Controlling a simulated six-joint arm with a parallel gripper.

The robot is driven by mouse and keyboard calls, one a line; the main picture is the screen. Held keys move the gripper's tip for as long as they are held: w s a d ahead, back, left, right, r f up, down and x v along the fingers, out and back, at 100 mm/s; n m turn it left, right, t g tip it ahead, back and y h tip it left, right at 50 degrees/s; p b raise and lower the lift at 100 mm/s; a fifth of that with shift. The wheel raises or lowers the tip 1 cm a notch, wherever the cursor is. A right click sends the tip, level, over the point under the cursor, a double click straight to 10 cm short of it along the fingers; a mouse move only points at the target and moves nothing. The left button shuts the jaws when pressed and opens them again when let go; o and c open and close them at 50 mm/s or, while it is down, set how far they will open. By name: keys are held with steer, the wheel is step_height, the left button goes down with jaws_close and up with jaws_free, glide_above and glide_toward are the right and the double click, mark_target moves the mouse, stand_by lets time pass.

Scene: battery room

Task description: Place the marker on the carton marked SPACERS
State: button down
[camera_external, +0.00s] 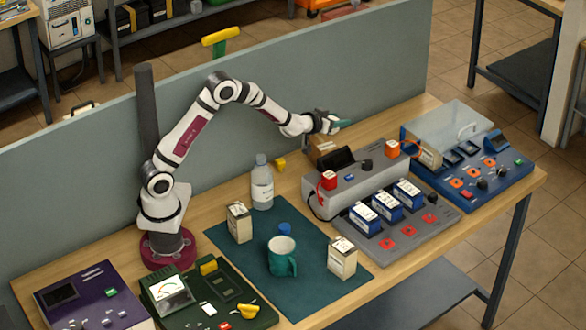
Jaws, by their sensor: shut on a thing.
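My gripper (331,123) is at the end of the outstretched arm, above the back of the bench, left of the blue device. It is shut on a slim teal thing that looks like the marker (344,125), which points to the right. A brown carton (325,150) stands below and just behind the grey device; the gap to the marker cannot be told exactly.
A grey battery device (340,188) and a blue device (470,165) fill the right side. A bottle (262,184), a teal mug (281,257) and a blue cap (285,229) stand on or near the dark mat (310,280). A grey partition (300,90) runs behind.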

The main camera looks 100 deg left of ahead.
steer(key=n+g+y, duration=0.1)
steer(key=n+g, duration=0.1)
glide_above(326, 137)
step_height(326, 137, down, 8)
steer(key=shift+r, duration=0.1)
steer(key=shift+a+f, duration=0.1)
steer(key=shift+f, duration=2)
steer(key=shift+f, duration=0.15)
steer(key=shift+c, duration=1.7)
jaws_free()
